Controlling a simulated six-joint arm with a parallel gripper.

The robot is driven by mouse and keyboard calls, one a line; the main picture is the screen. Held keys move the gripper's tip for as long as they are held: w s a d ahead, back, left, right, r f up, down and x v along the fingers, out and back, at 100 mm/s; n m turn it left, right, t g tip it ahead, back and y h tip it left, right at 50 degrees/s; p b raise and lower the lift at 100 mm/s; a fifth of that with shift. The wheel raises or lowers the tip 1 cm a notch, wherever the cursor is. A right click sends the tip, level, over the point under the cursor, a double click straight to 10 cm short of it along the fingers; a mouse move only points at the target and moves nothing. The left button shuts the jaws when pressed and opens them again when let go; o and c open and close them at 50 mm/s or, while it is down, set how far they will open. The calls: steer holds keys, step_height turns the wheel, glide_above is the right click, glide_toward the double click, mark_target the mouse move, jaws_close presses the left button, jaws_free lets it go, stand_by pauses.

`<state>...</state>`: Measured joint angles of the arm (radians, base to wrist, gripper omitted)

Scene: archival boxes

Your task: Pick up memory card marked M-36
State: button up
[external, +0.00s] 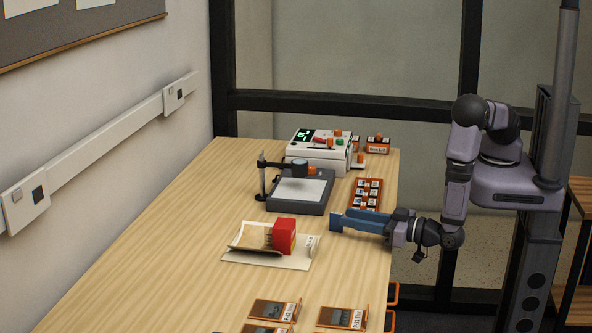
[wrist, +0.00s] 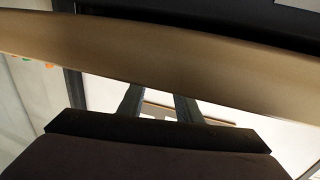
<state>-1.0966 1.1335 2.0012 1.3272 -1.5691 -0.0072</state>
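Several small dark cards with pale labels sit in an orange tray (external: 379,183) near the right side of the table. The markings are too small to read, so I cannot tell which one is M-36. My gripper (external: 340,221) has blue fingers and is held out level over the table's right edge, just in front of the tray in the external view. In the wrist view my gripper (wrist: 158,98) shows two fingers apart with nothing between them. No card is visible in the wrist view.
A red block (external: 284,235) rests on papers left of my gripper. A grey stand with a pale plate (external: 300,190) and a white device (external: 316,150) stand farther back. Several orange-edged holders (external: 342,317) lie in front. The table's left side is clear.

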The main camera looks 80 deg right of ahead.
mark_target(336, 213)
steer(key=shift+w+r+p, duration=0.1)
steer(key=shift+w+p, duration=0.2)
steer(key=shift+w, duration=0.15)
steer(key=shift+p+x, duration=0.75)
steer(key=shift+x, duration=1.4)
steer(key=shift+a, duration=0.1)
steer(key=shift+c, duration=0.3)
jaws_close()
